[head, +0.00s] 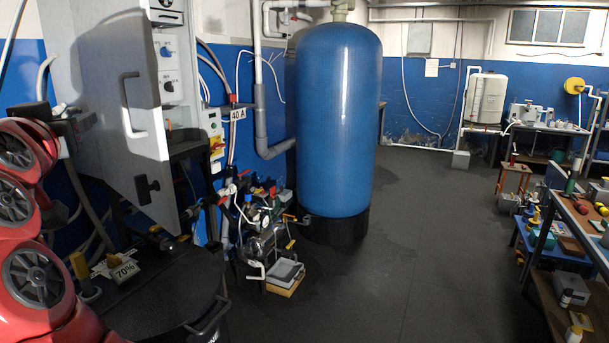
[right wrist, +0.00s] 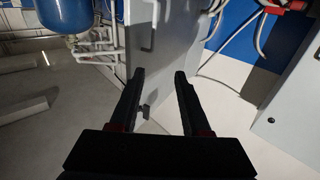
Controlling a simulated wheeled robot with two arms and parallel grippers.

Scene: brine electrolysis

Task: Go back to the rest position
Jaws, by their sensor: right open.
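My right gripper (right wrist: 160,76) is open in the right wrist view. Its two black fingers stand apart with nothing between them. Behind them is a grey door panel with a handle; I cannot tell whether they touch it. In the head view red arm links of mine fill the left edge, and no gripper fingers can be made out there. My left gripper does not show.
The grey cabinet door (head: 95,80) stands open beside my red arm links. A blue tank (head: 338,120) stands beyond. Shelves (head: 585,230) line the right. The dark floor (head: 430,230) between is clear.

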